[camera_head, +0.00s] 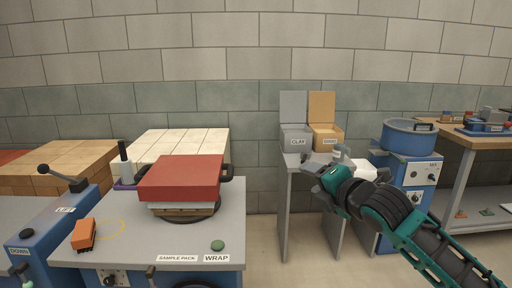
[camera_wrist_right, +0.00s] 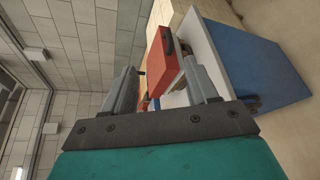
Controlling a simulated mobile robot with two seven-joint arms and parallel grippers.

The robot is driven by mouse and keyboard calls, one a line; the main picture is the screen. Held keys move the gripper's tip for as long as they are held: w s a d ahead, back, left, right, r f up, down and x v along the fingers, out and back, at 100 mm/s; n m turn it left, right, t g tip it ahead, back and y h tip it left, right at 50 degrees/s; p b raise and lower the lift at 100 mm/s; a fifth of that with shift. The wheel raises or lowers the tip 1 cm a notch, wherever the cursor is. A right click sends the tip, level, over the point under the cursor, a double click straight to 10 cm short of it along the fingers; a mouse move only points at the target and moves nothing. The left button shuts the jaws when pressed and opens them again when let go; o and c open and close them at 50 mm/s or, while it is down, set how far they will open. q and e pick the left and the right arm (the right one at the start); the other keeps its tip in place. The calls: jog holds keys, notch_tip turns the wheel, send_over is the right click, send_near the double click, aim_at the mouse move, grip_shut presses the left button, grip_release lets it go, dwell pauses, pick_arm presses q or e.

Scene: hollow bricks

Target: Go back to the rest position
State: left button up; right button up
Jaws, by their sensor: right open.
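My right arm comes in from the lower right of the head view. Its gripper (camera_head: 312,170) hangs in the air in front of the grey stand, right of the wrap table. In the right wrist view the two grey fingers (camera_wrist_right: 165,82) are apart with nothing between them; the red block (camera_wrist_right: 161,62) shows beyond them. In the head view this red block (camera_head: 181,178) lies on a pale layer over a round turntable on the wrap table (camera_head: 130,244). My left gripper is not in view.
CLAY (camera_head: 296,138) and neighbouring tan (camera_head: 325,137) bins stand behind my right gripper. A blue mixer (camera_head: 409,136) is to their right, near a wooden workbench (camera_head: 468,138). Pale bricks (camera_head: 187,140) are stacked behind the wrap table. A blue lift unit (camera_head: 50,236) stands at left.

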jog(key=s+f+m+g, duration=0.1)
jog(key=s+f+m, duration=0.6)
jog(key=f, duration=0.4)
jog(key=s+f+m+g, duration=0.1)
jog(key=s+f+m, duration=0.55)
jog(key=f, duration=0.45)
jog(key=s+d+f+m+h+p, duration=0.1)
jog(key=s+f+m, duration=0.3)
jog(key=s, duration=0.4)
jog(key=s+d+f+m+g+h+p, duration=0.1)
jog(key=s+d+f+m+h, duration=0.1)
jog(key=s+f+m, duration=0.3)
jog(key=s+d+m, duration=0.1)
jog(key=s+m, duration=0.1)
jog(key=s, duration=0.2)
jog(key=shift+d+f+h+p, duration=0.3)
jog(key=shift+d+h, duration=0.05)
jog(key=shift+h, duration=0.05)
jog(key=shift+m, duration=0.25)
